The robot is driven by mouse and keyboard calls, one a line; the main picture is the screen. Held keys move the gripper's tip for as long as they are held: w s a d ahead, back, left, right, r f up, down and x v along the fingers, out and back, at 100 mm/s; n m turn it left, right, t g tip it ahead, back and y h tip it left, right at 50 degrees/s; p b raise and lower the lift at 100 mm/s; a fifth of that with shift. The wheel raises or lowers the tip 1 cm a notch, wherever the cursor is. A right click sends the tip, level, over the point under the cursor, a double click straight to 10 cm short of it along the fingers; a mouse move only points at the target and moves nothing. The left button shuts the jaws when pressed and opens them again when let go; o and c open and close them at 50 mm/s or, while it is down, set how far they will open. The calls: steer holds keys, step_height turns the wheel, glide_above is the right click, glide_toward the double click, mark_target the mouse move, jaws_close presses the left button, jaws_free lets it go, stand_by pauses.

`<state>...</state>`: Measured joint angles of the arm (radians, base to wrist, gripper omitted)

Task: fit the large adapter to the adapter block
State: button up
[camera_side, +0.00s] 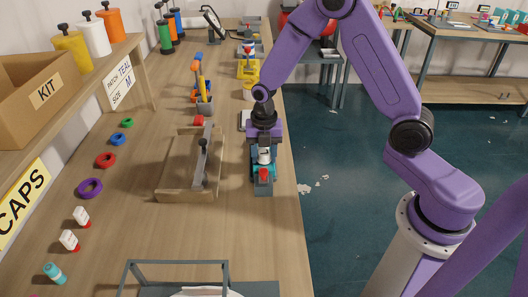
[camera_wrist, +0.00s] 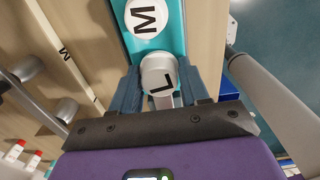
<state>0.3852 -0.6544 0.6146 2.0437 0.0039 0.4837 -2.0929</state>
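The large adapter, a white round piece marked L (camera_wrist: 158,80), sits between the two dark fingers of my gripper (camera_wrist: 160,92) in the wrist view. The fingers close in on both its sides and appear to touch it. In the side view my gripper (camera_side: 264,146) points down at the bench's right edge, with the white adapter (camera_side: 264,156) between its fingers. A teal block (camera_side: 254,174), which looks like the adapter block, is directly below. A white piece marked M (camera_wrist: 147,17) lies on the teal surface (camera_wrist: 150,48). Whether the large adapter is seated is hidden.
A wooden board with a grey clamp bar (camera_side: 199,168) stands close left of my gripper. Coloured rings (camera_side: 90,188) and red-white pieces (camera_side: 69,240) lie farther left. A grey frame (camera_side: 176,264) stands at the front. Open floor (camera_side: 320,215) lies to the right.

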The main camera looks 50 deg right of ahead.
mark_target(264, 153)
steer(key=o, duration=0.5)
step_height(264, 153, up, 17)
steer(key=shift+r, duration=0.2)
stand_by(0.5)
steer(key=s+a+f+m, duration=0.1)
steer(key=s+m, duration=1.3)
steer(key=s, duration=1.4)
steer(key=shift+s+a+f, duration=0.15)
steer(key=shift+s+f, duration=0.15)
steer(key=shift+f, duration=0.25)
